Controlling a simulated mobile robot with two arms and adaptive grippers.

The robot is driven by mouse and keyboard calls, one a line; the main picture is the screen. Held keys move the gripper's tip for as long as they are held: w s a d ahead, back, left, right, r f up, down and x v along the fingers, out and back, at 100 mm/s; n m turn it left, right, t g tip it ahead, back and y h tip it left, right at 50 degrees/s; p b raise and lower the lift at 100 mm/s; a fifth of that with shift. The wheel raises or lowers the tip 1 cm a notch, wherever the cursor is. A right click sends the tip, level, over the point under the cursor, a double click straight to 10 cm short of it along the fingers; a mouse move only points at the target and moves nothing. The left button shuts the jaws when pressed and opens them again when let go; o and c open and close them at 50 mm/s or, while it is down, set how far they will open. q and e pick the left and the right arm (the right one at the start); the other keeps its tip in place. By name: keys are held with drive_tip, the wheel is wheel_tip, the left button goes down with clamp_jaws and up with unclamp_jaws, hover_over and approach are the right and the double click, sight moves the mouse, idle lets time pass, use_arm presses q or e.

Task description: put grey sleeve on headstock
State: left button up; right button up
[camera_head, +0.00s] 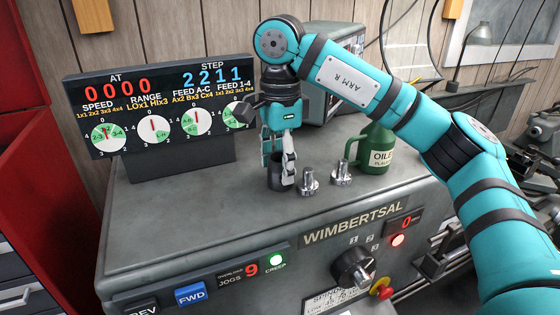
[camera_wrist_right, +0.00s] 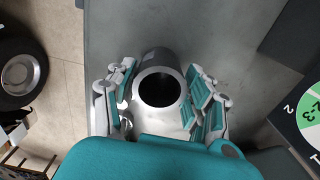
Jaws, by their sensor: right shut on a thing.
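The grey sleeve (camera_head: 275,178) is a dark, hollow cylinder, upright at the top of the headstock (camera_head: 215,215), behind its front edge. I cannot tell for sure whether its base touches the surface. My right gripper (camera_head: 281,170) points down and is shut on the sleeve. In the right wrist view, the sleeve (camera_wrist_right: 158,62) shows its light rim and dark bore between the fingers of my right gripper (camera_wrist_right: 160,92). The fingers hide part of the sleeve in the head view. My left gripper is not in view.
Two shiny metal fittings (camera_head: 309,184) (camera_head: 341,173) stand just right of the sleeve. A green oiler can (camera_head: 375,152) stands beyond them. A dial display panel (camera_head: 150,108) rises at the back left. The headstock top at the left is clear.

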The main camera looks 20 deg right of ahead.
drive_tip(key=o, duration=1.1)
drive_tip(key=shift+f, duration=0.1)
drive_tip(key=o, duration=0.4)
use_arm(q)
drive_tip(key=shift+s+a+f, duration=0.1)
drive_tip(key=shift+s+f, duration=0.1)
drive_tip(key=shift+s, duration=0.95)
use_arm(e)
drive_tip(key=shift+r, duration=0.3)
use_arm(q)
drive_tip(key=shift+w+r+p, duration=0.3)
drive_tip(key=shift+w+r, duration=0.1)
use_arm(e)
wheel_tip(320, 180, up, 12)
drive_tip(key=shift+f, duration=0.15)
